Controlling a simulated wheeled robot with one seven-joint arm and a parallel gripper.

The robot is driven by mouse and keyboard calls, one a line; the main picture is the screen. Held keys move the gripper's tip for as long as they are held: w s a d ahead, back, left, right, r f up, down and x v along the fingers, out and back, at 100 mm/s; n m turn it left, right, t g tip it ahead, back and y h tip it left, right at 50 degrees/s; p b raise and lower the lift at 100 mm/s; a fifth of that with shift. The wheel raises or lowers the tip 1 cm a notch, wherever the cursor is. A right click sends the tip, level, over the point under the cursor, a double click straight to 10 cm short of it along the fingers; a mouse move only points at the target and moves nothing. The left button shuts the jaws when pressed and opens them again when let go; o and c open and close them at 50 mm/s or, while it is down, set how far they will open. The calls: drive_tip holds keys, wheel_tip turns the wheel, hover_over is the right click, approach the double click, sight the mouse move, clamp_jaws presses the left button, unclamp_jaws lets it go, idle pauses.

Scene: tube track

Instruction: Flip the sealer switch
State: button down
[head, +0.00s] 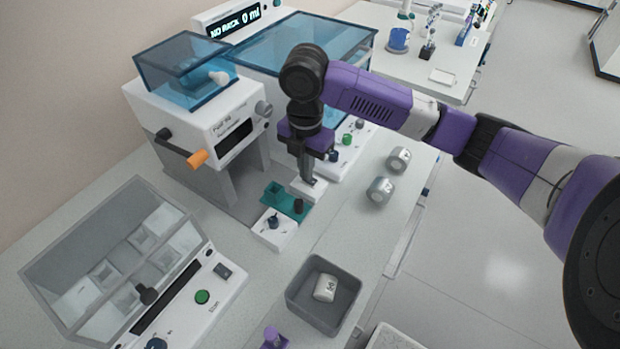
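A white machine (212,124) with a blue see-through top box, an orange-tipped lever (198,158) and a dark display stands left of centre; its label is too small to read surely. In front of its base are a teal block (287,197) with a dark peg, a small white box (275,233) with a dark knob or toggle, and another small white block (312,189). Which part is the sealer switch I cannot tell for sure. My gripper (307,179) points down just above the white block behind the teal block. Its fingers look close together, but any gap is unclear.
A clear-lidded machine (222,290) with a green button stands at the lower left. A grey bin (297,292) holds a white weight-like cylinder. A larger blue-lidded machine (345,62) stands behind. Bench is clear between the bin and cylinders.

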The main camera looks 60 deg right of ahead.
drive_tip(key=shift+f, duration=0.1)
drive_tip(key=shift+r+p, duration=2.7)
drive_tip(key=shift+r, duration=0.85)
drive_tip(key=shift+s+f, duration=0.1)
